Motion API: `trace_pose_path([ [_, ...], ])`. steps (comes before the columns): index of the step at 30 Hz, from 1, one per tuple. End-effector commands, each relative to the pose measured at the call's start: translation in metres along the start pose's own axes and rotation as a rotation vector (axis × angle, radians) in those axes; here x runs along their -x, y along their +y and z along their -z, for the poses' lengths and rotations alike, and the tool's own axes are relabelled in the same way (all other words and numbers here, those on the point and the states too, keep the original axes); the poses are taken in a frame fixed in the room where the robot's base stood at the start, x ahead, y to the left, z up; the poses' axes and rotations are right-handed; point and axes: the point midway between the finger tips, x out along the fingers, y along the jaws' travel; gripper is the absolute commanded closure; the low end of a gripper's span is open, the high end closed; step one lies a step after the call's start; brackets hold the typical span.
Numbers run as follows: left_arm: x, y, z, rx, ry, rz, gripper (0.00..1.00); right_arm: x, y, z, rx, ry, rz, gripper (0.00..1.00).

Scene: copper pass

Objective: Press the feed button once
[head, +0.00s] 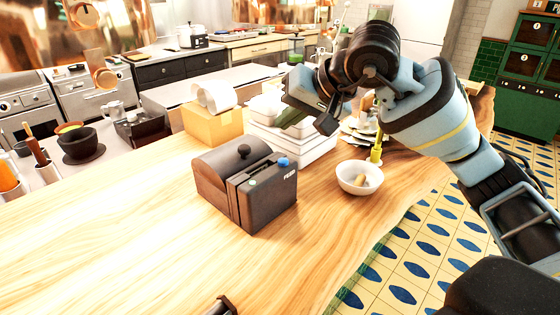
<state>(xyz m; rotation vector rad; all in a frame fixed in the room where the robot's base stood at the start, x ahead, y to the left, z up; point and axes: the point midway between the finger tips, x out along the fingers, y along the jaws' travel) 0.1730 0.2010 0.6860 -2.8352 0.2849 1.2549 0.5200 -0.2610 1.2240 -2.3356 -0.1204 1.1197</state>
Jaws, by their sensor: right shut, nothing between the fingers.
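A dark grey printer-like box (238,190) stands on the wooden counter, with a round black knob on its curved lid. A blue button (283,162) sits on its top right, beside the white word FEED. A small green dot (253,182) shows farther left on the same front strip. My right gripper (322,120) is shut and empty, above and behind the box to the right of the blue button, and apart from it in the picture. At the bottom edge a small dark part (222,307), apparently my left gripper, shows only in part; its jaws cannot be made out.
A white bowl (347,181) with something small and tan in it stands right of the box. White stacked containers (312,152) and a cardboard box (212,127) with a paper roll stand behind. The counter (120,240) is clear at front left.

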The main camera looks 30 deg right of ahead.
Motion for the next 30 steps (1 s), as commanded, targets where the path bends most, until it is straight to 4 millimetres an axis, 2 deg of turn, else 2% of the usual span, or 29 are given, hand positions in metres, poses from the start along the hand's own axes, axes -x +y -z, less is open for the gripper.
trace_pose_path([
  [1,-0.002,0.001,-0.011,0.003,-0.018,-0.003,0.26,-0.011,0.008,-0.006,-0.004,-0.008,-0.005,1.00],
  [10,-0.008,0.003,-0.034,0.008,-0.058,-0.008,0.26,-0.033,0.024,-0.022,-0.003,-0.004,-0.004,1.00],
  [30,-0.011,0.004,-0.032,0.008,-0.052,-0.010,0.26,-0.037,0.027,-0.027,-0.001,0.001,0.000,1.00],
])
